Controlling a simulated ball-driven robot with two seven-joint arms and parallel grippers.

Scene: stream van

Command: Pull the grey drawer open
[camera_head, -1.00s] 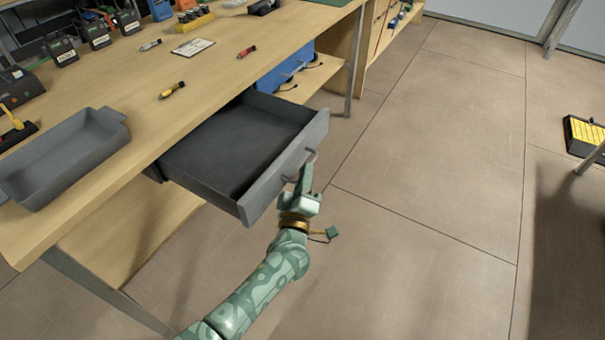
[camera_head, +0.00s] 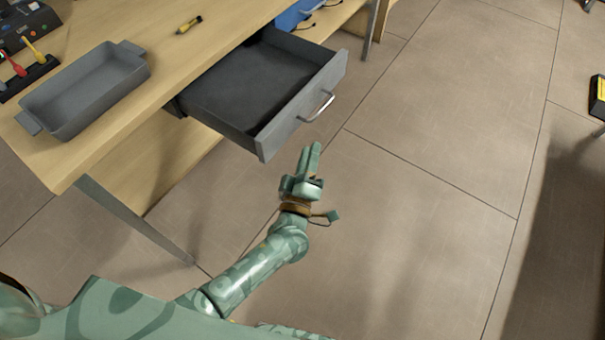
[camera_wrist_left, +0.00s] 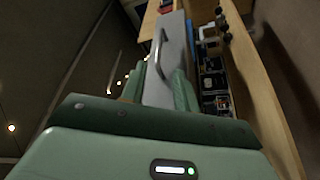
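The grey drawer (camera_head: 245,88) sticks far out from under the wooden bench top and looks empty inside. Its front panel carries a metal bar handle (camera_head: 318,106). My left gripper (camera_head: 310,158) is off the handle, in front of the drawer and a little below it in the head view. In the left wrist view its two fingers (camera_wrist_left: 158,88) stand apart with nothing held between them. The grey drawer front (camera_wrist_left: 173,50) and the handle (camera_wrist_left: 160,48) show beyond the fingers. My right gripper is not in view.
A grey open tray (camera_head: 83,92) stands on the bench top (camera_head: 125,125) at left. A yellow and black tool (camera_head: 189,25) lies near the back. A slanted bench leg (camera_head: 135,220) stands left of my arm. The tiled floor (camera_head: 430,130) at right is mostly clear.

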